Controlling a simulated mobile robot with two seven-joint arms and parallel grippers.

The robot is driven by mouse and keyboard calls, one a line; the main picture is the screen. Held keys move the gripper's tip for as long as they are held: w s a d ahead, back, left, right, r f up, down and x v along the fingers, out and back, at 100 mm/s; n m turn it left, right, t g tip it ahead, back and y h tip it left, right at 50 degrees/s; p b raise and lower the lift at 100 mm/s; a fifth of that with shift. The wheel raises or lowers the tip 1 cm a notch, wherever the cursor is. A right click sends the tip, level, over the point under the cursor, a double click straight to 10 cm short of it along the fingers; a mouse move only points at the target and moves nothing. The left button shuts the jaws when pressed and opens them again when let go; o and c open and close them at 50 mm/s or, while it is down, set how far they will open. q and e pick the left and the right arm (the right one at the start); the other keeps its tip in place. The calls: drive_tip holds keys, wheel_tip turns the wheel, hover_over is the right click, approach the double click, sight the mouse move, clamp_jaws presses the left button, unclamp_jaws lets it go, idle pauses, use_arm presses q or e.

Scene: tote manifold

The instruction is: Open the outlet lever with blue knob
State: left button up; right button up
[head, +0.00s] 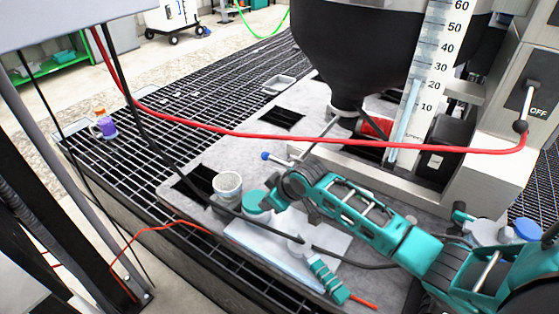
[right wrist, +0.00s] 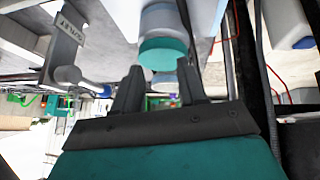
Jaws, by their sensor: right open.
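In the head view, the outlet lever's blue knob (head: 265,156) is at the left end of a thin metal rod below the black hopper (head: 355,55). My right arm reaches in from the right. Its wrist end is just below and in front of the knob, beside a teal-lidded jar; its fingers are hard to make out there. My left gripper is not visible.
A white jar (head: 228,184) and the teal-lidded jar (head: 254,201) stand left of my right wrist. Dark cables cross the grey work surface. A switch marked OFF (head: 533,95) is at the right.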

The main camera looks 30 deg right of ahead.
drive_tip(key=w+d+r+h, duration=0.1)
drive_tip(key=w+d+r, duration=0.3)
drive_tip(key=w+r, duration=0.1)
drive_tip(key=g+b, duration=0.1)
drive_tip(key=g, duration=0.1)
approach(279, 161)
drive_tip(key=shift+h, duration=0.4)
drive_tip(key=b+x, duration=0.1)
drive_tip(key=x, duration=0.1)
drive_tip(key=b+x, duration=0.1)
drive_tip(key=x, duration=0.1)
drive_tip(key=b+x, duration=0.1)
drive_tip(key=x, duration=0.1)
drive_tip(key=shift+w+a+f+b, duration=0.1)
drive_tip(key=shift+a+f+b, duration=0.1)
drive_tip(key=shift+a+b, duration=0.15)
drive_tip(key=shift+w+f, duration=0.35)
drive_tip(key=shift+f, duration=0.3)
clamp_jaws()
